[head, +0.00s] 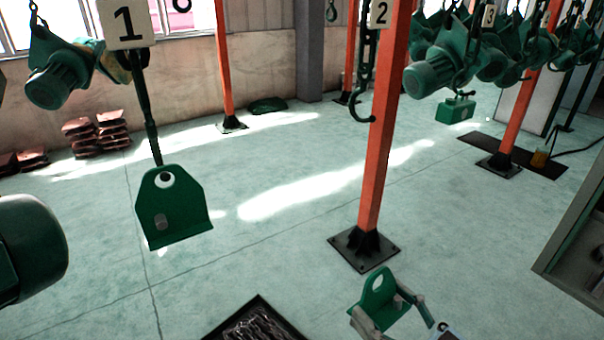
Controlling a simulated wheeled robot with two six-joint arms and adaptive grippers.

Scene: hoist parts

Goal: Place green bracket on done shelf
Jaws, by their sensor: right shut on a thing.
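A green bracket (377,290) with a round hole in its upright plate is at the bottom, right of centre. My right gripper (398,311) is shut on it, with grey fingers at the bracket's lower part. The bracket appears held above the floor, tilted a little. A second green plate (174,220) with a hole and a grey pin hangs from the hoist marked 1 at the left. My left gripper is out of view. I cannot tell for sure which thing is the done shelf; a grey-green shelf-like unit (577,225) stands at the right edge, partly cut off.
An orange post (384,130) on a black foot plate stands just beyond my right gripper. A dark hook (362,105) hangs beside it. A black tray (240,312) lies at the bottom. Green hoists (440,70) hang at upper right. The middle floor is clear.

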